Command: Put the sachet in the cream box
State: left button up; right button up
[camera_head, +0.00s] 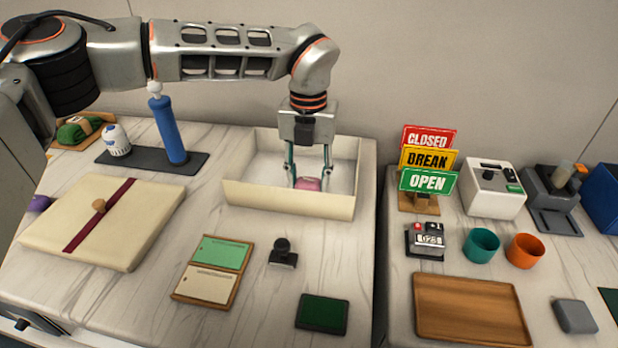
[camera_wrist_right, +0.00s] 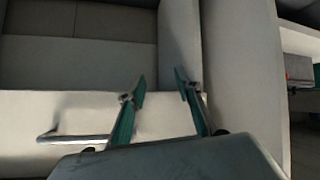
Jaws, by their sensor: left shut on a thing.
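The cream box (camera_head: 290,199) is an open, shallow tray at the back of the left counter. My left gripper (camera_head: 308,178) points down inside it, with its fingers shut on a small pink sachet (camera_head: 308,184). The sachet is low in the box, and the front wall hides its lower edge, so I cannot tell whether it touches the floor of the box. My right gripper shows only in the right wrist view (camera_wrist_right: 160,88). Its fingertips are apart with nothing between them, in front of a pale cabinet front with a metal handle.
A cream lid (camera_head: 140,222) with a dark red band lies left of the box. A stamp (camera_head: 283,253), a green pad (camera_head: 321,314) and a two-panel card holder (camera_head: 213,271) lie in front. Signs (camera_head: 428,160) stand right of the gap between counters.

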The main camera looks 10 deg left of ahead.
aim_at(309, 180)
pick_arm(q)
jog(key=shift+r, duration=0.15)
jog(key=o, duration=0.9)
notch_tip(309, 180, up, 12)
jog(key=shift+p, duration=1.05)
